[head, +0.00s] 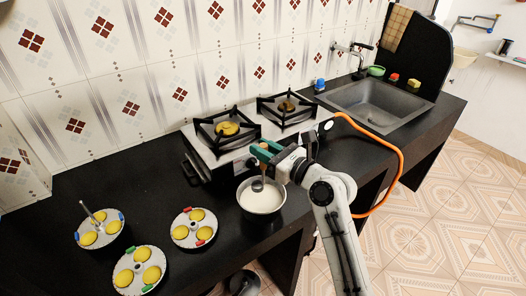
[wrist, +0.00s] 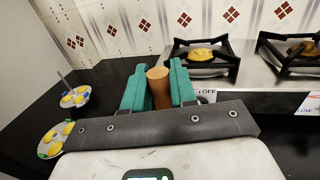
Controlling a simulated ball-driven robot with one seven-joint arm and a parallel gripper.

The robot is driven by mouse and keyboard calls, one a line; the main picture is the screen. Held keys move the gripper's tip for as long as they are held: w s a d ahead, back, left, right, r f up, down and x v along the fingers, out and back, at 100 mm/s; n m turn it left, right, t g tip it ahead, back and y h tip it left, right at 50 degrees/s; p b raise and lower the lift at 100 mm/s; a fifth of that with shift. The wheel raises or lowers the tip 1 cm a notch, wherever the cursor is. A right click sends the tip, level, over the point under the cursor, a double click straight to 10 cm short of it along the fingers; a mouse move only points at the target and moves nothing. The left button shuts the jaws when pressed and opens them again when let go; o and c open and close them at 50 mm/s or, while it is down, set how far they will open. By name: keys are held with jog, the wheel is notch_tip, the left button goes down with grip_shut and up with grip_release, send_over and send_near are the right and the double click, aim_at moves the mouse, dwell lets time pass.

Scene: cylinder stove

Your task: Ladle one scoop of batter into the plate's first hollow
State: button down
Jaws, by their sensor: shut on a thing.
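My gripper (head: 264,152) has green fingers shut on the wooden handle of a ladle. In the wrist view the handle (wrist: 158,88) stands between the fingers (wrist: 158,90). The ladle's metal cup (head: 258,184) is in the bowl (head: 280,206) of white batter (head: 260,200), at its back side; how full the cup is I cannot tell. Three round metal plates with yellow rounds in their hollows lie left of the bowl: one with red tabs (head: 194,244), one with green tabs (head: 124,258), and one with blue tabs and an upright rod (head: 101,242).
A stove (head: 196,143) with two burners stands behind the bowl. An orange hose (head: 401,170) loops right of my arm. A sink (head: 375,103) is at the back right. The black counter (head: 55,262) is clear at the far left.

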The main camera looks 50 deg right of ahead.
aim_at(264, 171)
jog(key=shift+f+b, duration=1.85)
jog(key=shift+f, duration=2.1)
notch_tip(264, 171, up, 9)
jog(key=p, duration=1)
jog(key=shift+f, duration=0.2)
